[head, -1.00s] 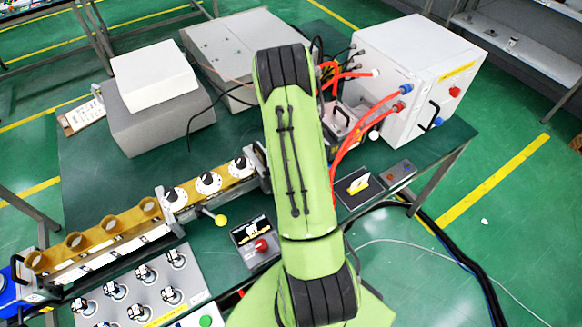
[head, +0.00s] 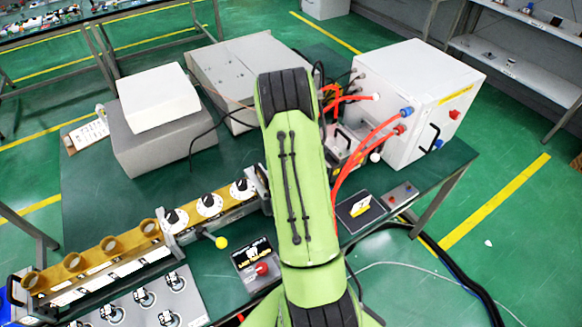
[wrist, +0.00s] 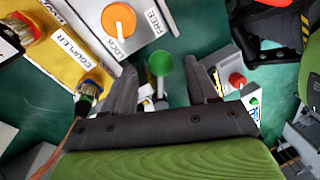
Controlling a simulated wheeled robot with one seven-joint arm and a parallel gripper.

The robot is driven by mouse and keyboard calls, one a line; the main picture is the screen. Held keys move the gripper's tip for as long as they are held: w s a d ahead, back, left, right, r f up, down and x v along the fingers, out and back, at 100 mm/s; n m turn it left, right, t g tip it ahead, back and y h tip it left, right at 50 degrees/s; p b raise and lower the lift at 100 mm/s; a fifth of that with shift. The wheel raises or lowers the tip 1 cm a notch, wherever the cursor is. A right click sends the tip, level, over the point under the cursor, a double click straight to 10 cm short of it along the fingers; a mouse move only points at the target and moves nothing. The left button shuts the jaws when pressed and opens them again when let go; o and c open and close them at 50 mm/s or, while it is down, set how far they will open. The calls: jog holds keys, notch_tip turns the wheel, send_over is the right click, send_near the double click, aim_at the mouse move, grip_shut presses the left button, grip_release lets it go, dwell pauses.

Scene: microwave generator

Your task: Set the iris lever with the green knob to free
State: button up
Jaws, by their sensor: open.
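In the wrist view the green knob (wrist: 160,64) sits in the gap between the two fingers of my gripper (wrist: 160,72). Its pale stem runs down toward the palm in the picture. The fingers are apart, one on each side, with visible space to the knob. Above it is a white plate lettered LOCK (wrist: 115,47) and FREE (wrist: 157,22), with an orange disc (wrist: 118,20) bearing a white pointer. I cannot tell which setting the green-knob lever is at. In the head view my green arm hides the gripper and green knob.
A yellow-ended lever (head: 221,242) and a red-knobbed box (head: 262,268) are left of my arm in the head view. A white cabinet (head: 415,105) with red hoses stands at the right. In the wrist view a yellow COUPLER panel (wrist: 75,50) is at upper left.

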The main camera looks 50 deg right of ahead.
notch_tip(320, 180, up, 14)
jog(key=w+d+p, duration=0.1)
jog(key=w, duration=0.1)
jog(key=shift+d, duration=0.25)
jog(key=shift+w+f, duration=0.1)
